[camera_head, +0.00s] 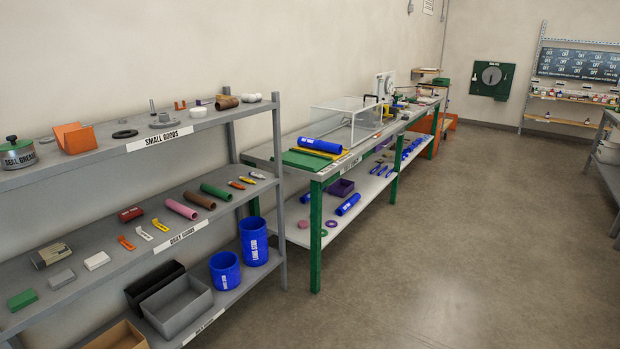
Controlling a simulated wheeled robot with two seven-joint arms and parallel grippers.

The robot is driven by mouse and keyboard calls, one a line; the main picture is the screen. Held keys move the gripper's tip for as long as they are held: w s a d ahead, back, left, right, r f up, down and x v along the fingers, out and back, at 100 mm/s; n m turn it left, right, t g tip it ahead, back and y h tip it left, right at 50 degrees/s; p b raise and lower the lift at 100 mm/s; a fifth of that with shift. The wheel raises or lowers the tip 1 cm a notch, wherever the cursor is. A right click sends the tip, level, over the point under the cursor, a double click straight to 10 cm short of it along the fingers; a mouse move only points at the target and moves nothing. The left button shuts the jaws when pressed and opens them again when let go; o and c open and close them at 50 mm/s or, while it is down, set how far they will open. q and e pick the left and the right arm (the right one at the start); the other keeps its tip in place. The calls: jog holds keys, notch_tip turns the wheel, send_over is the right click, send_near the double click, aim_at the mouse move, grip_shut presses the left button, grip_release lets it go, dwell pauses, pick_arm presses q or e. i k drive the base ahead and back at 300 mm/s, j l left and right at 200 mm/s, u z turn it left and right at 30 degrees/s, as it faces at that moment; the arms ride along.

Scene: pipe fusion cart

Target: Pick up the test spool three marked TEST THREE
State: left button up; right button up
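Several blue cylinders with white labels could be test spools, but their labels are too small to read, so I cannot tell which is marked TEST THREE. One blue cylinder (320,146) lies on the green-legged bench top, beside a yellow strip and a green mat. A third blue piece (306,196) is partly hidden behind the bench leg. More small blue pieces (413,147) lie farther along the lower shelf. Neither of my grippers is in view.
A grey shelf rack (150,147) stands at left, with small goods, coloured rolls, bins and two blue tubs (225,272). A clear guard (350,112) stands on the bench (262,152). A green wall panel (492,96) is at the back. The concrete floor (450,230) is clear.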

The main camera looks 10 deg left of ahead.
aim_at(331, 147)
jog(key=i+l+u, duration=0.15)
jog(key=i, duration=0.4)
jog(key=i+l+u, duration=0.15)
jog(key=i, duration=0.4)
jog(key=i+l+u, duration=0.15)
jog(key=i+l, duration=0.25)
jog(key=i, duration=0.1)
